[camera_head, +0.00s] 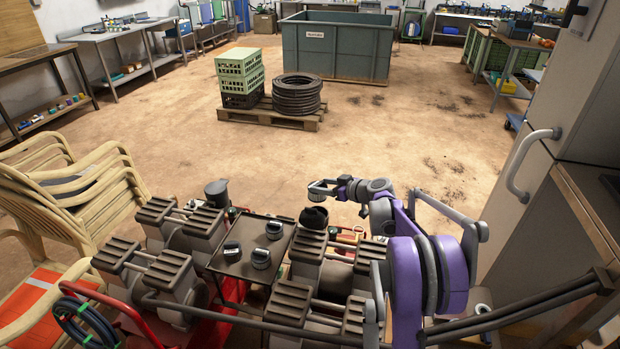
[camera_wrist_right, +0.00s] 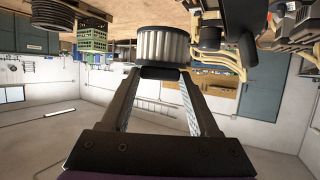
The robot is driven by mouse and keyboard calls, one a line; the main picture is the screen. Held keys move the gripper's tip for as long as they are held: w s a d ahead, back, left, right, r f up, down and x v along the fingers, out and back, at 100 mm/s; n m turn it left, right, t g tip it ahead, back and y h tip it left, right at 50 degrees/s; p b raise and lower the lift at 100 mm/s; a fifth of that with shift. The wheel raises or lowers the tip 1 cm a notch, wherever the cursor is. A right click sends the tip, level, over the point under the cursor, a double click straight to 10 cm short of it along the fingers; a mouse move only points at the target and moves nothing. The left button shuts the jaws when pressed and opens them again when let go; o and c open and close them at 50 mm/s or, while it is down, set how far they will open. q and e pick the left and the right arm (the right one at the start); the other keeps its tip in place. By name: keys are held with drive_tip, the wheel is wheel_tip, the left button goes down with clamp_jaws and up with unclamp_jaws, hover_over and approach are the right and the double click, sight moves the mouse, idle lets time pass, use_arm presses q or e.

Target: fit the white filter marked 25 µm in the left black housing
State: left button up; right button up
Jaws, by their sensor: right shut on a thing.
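My right gripper (camera_head: 330,187) is shut on a white pleated filter (camera_head: 317,193) with a dark end. It holds the filter in the air, just above and beyond the right black housing (camera_head: 314,217). The filter also shows large in the right wrist view (camera_wrist_right: 163,46), between the fingertips (camera_wrist_right: 160,73); I cannot read any marking on it. The left black housing (camera_head: 216,192) stands upright beyond the left of the dark tray, well away from the gripper. My left gripper is not in the head view.
A dark tray (camera_head: 247,273) between the housings bears dark-topped filters (camera_head: 274,230), (camera_head: 232,251), (camera_head: 261,258). Grey ribbed units (camera_head: 172,268) flank it. Stacked beige chairs (camera_head: 85,185) stand left, a grey cabinet (camera_head: 545,135) right. The floor behind is open up to a pallet (camera_head: 290,118).

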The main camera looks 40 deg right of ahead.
sight(325, 199)
drive_tip(key=shift+w, duration=0.25)
drive_tip(key=shift+s+f, duration=0.15)
drive_tip(key=shift+s, duration=0.15)
drive_tip(key=shift+s+f+b, duration=0.15)
drive_tip(key=shift+f+b, duration=0.05)
drive_tip(key=shift+b, duration=0.2)
drive_tip(key=shift+f+b, duration=1.6)
drive_tip(key=shift+f, duration=0.8)
drive_tip(key=shift+f+b, duration=0.35)
drive_tip(key=shift+f, duration=0.55)
drive_tip(key=shift+f+b, duration=0.35)
drive_tip(key=shift+f, duration=0.3)
drive_tip(key=shift+a+f, duration=0.1)
drive_tip(key=shift+f, duration=0.15)
